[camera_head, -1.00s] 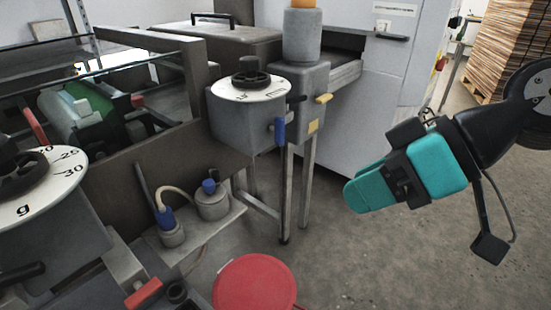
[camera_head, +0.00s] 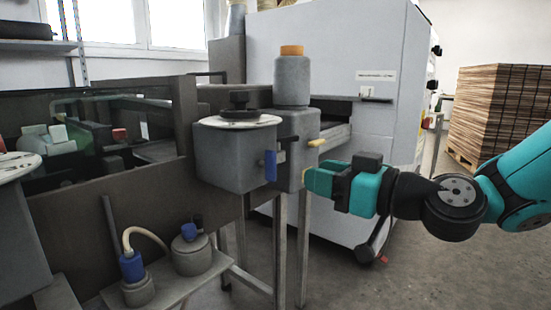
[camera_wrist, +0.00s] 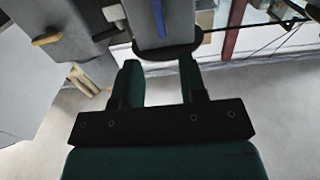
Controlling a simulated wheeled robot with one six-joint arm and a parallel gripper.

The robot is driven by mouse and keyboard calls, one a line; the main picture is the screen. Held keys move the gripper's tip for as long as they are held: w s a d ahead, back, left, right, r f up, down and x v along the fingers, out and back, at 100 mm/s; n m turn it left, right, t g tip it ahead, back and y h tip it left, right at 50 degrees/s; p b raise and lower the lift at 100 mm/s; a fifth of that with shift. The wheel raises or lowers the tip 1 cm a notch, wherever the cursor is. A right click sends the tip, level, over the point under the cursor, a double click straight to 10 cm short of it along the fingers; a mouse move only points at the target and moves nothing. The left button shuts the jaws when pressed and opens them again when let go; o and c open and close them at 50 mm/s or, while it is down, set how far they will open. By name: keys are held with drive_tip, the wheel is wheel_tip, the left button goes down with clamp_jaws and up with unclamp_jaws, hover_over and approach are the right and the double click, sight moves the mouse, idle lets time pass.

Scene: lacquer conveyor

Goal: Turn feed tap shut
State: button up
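A blue lever (camera_head: 270,166) hangs on the front of the grey dial-topped box (camera_head: 222,160). A yellow lever (camera_head: 316,143) sticks out from the taller grey unit (camera_head: 299,125) beside it. I cannot tell which of them is the feed tap.
A dark short handle (camera_head: 288,138) sits between the levers. A low shelf (camera_head: 205,277) with two grey pots is at front left. A large white cabinet (camera_head: 350,60) stands behind. Stacked boards (camera_head: 505,110) are at right.

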sight(275, 164)
drive_tip(key=p+x, duration=0.2)
drive_tip(key=x, duration=0.8)
drive_tip(key=shift+w, duration=0.1)
drive_tip(key=shift+c, duration=0.4)
clamp_jaws()
